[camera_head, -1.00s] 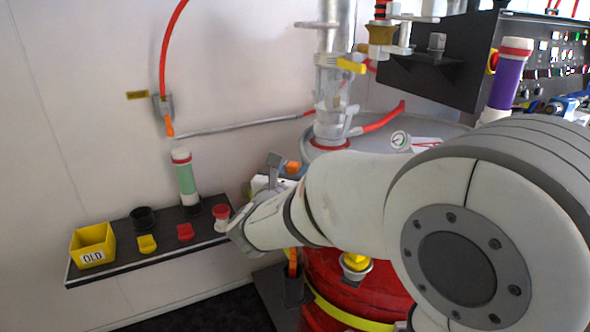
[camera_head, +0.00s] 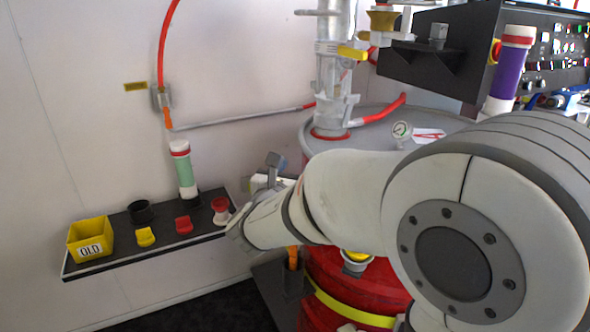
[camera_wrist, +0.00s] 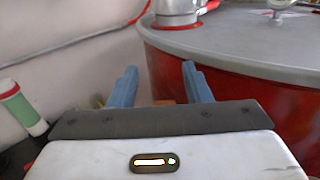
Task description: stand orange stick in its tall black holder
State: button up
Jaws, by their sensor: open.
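The orange stick (camera_head: 293,257) shows as a short orange length just below my arm in the head view. Its lower end goes into the tall black holder (camera_head: 292,281) beside the red drum, and it looks about upright. My arm hides its upper part. In the wrist view a small orange patch (camera_wrist: 164,102) shows low between the fingers, just past the palm edge; I cannot tell how much of the stick it is. My gripper (camera_wrist: 159,70) is open, its two blue fingers apart. In the head view the gripper is mostly hidden behind the arm.
The red drum (camera_head: 345,285) with its grey lid stands right of the holder. A black wall shelf (camera_head: 115,255) at left carries a yellow bin (camera_head: 90,238), a green-and-white tube (camera_head: 184,170) and small caps. A dark panel (camera_head: 425,65) is at upper right.

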jog(key=shift+s, duration=0.1)
jog(key=p+v, duration=0.1)
jog(key=v, duration=0.6)
jog(key=shift+s+a, duration=0.15)
jog(key=shift+s, duration=0.1)
dwell(0.7)
